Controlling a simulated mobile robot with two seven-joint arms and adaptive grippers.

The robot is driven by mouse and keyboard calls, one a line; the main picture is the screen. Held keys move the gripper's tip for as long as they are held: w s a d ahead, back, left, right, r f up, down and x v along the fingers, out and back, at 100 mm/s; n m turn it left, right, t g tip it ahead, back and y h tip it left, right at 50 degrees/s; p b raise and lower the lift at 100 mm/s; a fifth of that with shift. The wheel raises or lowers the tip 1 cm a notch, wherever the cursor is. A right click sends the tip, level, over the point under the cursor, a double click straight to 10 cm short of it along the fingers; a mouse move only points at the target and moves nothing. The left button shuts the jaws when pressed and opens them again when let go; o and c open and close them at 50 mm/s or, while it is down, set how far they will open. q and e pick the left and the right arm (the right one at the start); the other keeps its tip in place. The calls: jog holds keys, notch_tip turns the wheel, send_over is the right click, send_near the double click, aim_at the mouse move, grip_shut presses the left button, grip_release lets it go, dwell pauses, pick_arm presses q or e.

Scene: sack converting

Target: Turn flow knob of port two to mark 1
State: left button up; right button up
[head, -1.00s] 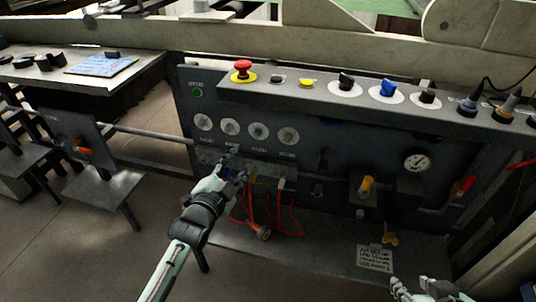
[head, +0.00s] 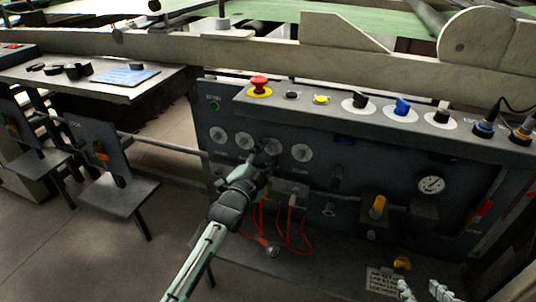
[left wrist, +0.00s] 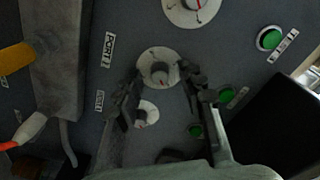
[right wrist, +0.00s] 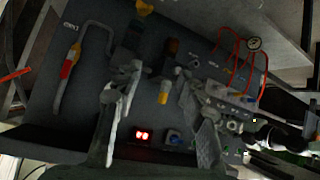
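A row of white round dials with knobs sits on the dark panel; the third dial (head: 269,148) is partly hidden by my left gripper (head: 262,157). In the left wrist view, my left gripper (left wrist: 165,88) is open, its fingers on either side of a white dial with a grey knob (left wrist: 158,69). I cannot tell whether they touch the knob. A label reading PORT 1 (left wrist: 107,50) is beside that dial; which knob is port two is unclear. My right gripper (head: 428,292) is at the lower right; it is open and empty in the right wrist view (right wrist: 160,92).
Orange cables (head: 289,230) hang below my left gripper.

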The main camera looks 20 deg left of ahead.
pick_arm(q)
grip_shut()
dwell(0.3)
